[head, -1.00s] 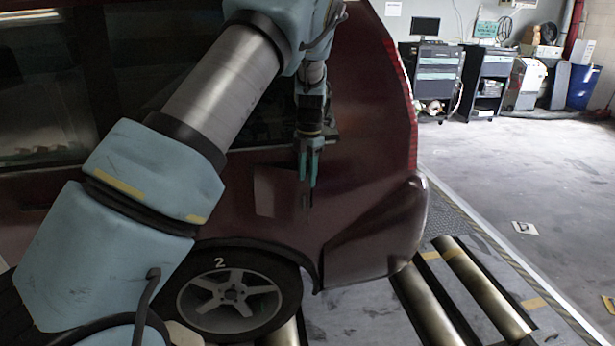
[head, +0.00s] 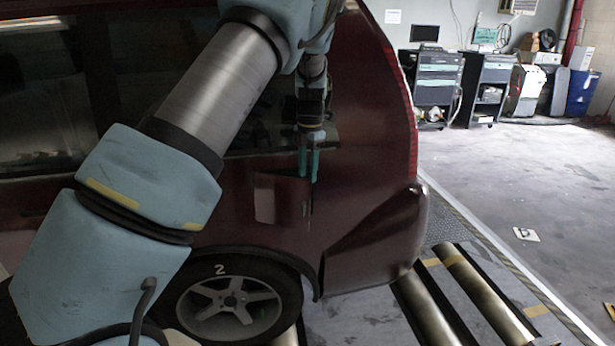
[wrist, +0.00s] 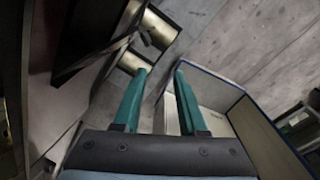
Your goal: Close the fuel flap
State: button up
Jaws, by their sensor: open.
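The fuel flap (head: 283,200) is on the dark red car's rear side, above the rear wheel. It seems to stand open, out from the body; its exact angle is hard to tell in the head view. In the wrist view a dark panel, which looks like the flap (wrist: 92,50), juts out at the left. My gripper (head: 309,180) points down near the flap's upper right edge. Its two teal fingers are apart with nothing between them in the wrist view (wrist: 160,72). The flap appears to be left of the fingers; I see no clear contact.
The rear wheel (head: 232,302) marked 2 is below the flap. Metal rollers (head: 485,293) lie in the floor behind the car. Equipment cabinets (head: 437,80) and a blue barrel (head: 582,92) stand at the back right. The floor between is mostly open.

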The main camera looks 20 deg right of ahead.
notch_tip(320, 180, up, 9)
jog(key=b, duration=0.2)
jog(key=shift+d+r+b, duration=0.15)
jog(key=shift+r+b, duration=0.05)
jog(key=shift+b, duration=0.2)
jog(key=shift+s, duration=0.15)
jog(key=shift+c, duration=0.3)
jog(key=shift+s+f, duration=0.1)
jog(key=shift+f, duration=0.3)
jog(key=shift+c, duration=0.8)
jog(key=f+m+t+b, duration=0.1)
jog(key=f, duration=0.1)
jog(key=s+f+m+b, duration=0.1)
jog(key=f+b, duration=0.1)
jog(key=s+f+m+t+b, duration=0.1)
jog(key=f+m+b, duration=0.1)
jog(key=shift+s+a+f+t+y, duration=0.25)
jog(key=shift+a+f+t+y, duration=0.05)
jog(key=shift+y, duration=0.1)
grip_shut()
jog(key=s+a+f+m+t+b, duration=0.4)
jog(key=s+f+m+b, duration=0.1)
jog(key=f+m+b, duration=0.25)
jog(key=w+d+f+m+h+p, duration=0.1)
jog(key=w+d+f, duration=0.1)
jog(key=w+f, duration=0.6)
jog(key=shift+w+d+m+t+p, duration=0.2)
jog(key=shift+w+m+t+p, duration=0.05)
jog(key=shift+m+t+p, duration=0.1)
